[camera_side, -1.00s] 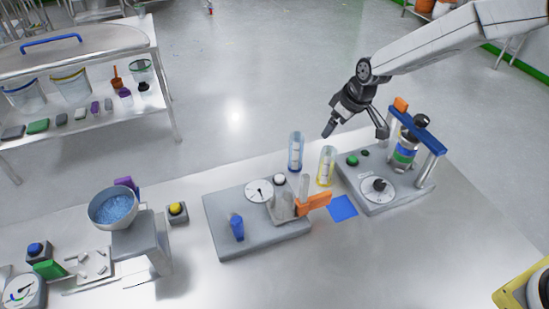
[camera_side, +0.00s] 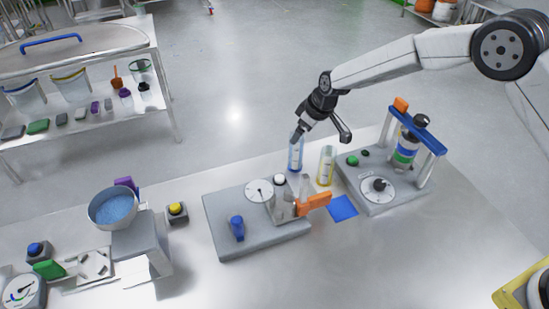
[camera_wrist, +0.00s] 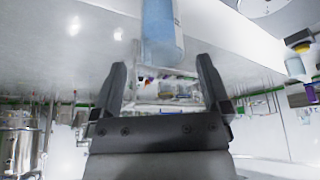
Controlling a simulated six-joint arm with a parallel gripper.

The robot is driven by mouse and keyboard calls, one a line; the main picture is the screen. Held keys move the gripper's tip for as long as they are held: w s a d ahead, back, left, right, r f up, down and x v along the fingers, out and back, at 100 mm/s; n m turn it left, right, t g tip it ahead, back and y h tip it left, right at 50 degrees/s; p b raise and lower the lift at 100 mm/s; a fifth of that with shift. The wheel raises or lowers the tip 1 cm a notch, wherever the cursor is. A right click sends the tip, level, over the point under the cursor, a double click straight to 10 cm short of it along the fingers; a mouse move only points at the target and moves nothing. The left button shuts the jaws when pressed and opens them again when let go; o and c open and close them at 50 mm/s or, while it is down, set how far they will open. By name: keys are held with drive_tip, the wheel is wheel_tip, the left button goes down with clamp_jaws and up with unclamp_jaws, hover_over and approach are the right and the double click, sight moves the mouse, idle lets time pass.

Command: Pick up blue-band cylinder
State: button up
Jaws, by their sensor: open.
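The blue-band cylinder (camera_side: 296,156) is a clear, blue-tinted graduated cylinder standing upright on the bench behind the grey device with the dial. In the wrist view the cylinder (camera_wrist: 162,30) shows at top centre, just beyond the fingertips. My gripper (camera_side: 318,134) is at the cylinder's top in the side view, with one finger by the rim and the other out to the right. My gripper (camera_wrist: 165,82) is open in the wrist view, and nothing is held between its fingers. Whether a finger touches the cylinder cannot be told.
A yellow-band cylinder (camera_side: 327,165) stands close on the right. The grey device (camera_side: 262,244) with an orange lever (camera_side: 314,203) is in front. A framed device with a blue crossbar (camera_side: 424,133) stands at the right. A blue square (camera_side: 342,208) lies on the bench.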

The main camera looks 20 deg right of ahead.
sight(296, 152)
drive_tip(key=shift+w+f, duration=0.1)
drive_tip(key=shift+f, duration=0.15)
drive_tip(key=shift+x, duration=2.6)
drive_tip(key=shift+a, duration=0.1)
clamp_jaws()
